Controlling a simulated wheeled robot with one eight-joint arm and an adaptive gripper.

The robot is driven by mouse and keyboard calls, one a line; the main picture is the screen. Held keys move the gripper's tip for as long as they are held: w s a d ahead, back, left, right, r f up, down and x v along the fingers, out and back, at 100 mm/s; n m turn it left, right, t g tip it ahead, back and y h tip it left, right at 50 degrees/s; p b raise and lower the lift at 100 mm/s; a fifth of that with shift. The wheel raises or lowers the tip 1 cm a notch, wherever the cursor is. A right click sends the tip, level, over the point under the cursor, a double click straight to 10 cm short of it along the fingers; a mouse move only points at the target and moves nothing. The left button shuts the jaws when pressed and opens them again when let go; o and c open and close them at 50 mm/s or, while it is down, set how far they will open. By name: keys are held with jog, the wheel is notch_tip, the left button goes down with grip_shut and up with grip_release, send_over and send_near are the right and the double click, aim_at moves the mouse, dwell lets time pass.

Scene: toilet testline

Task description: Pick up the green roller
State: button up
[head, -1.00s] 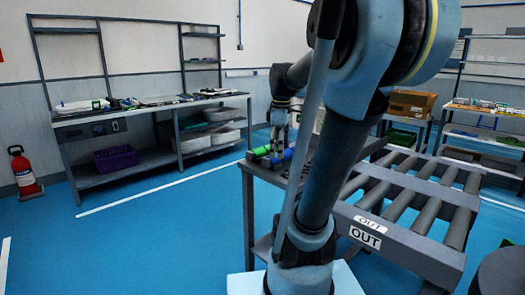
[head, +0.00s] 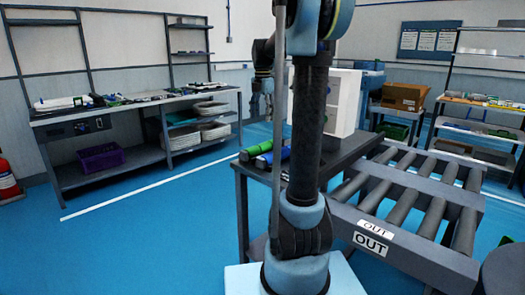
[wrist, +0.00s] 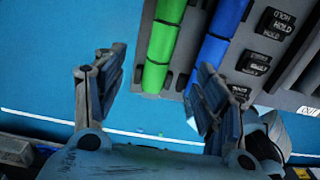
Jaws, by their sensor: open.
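The green roller (head: 256,150) lies at the left end of the grey table, beside a blue roller (head: 266,160). In the wrist view the green roller (wrist: 162,45) runs from the top edge down between my fingers, its near end free. The blue roller (wrist: 212,40) lies parallel on its right; my right finger overlaps its lower end. My gripper (wrist: 160,75) is open and empty, its fingers on either side of the green roller in the picture. I cannot tell its height above it. In the head view my arm partly hides the table, and the fingertips are not clear.
The table (head: 340,158) adjoins a roller conveyor (head: 410,195) marked OUT. A white box (head: 343,103) stands behind my arm. In the wrist view, black HOLD labels (wrist: 275,22) sit right of the blue roller. A workbench (head: 140,113) stands at the left; blue floor (head: 150,240) is clear.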

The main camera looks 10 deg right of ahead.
aim_at(263, 143)
notch_tip(263, 143, down, 9)
jog(key=shift+a+f, duration=0.1)
jog(key=shift+a, duration=0.05)
jog(key=shift+s+d+f, duration=0.1)
jog(key=shift+s+f, duration=0.05)
jog(key=shift+f, duration=1.25)
jog(key=shift+s+d+f, duration=0.1)
jog(key=shift+f, duration=1.3)
jog(key=shift+c, duration=0.6)
jog(key=c, duration=1.4)
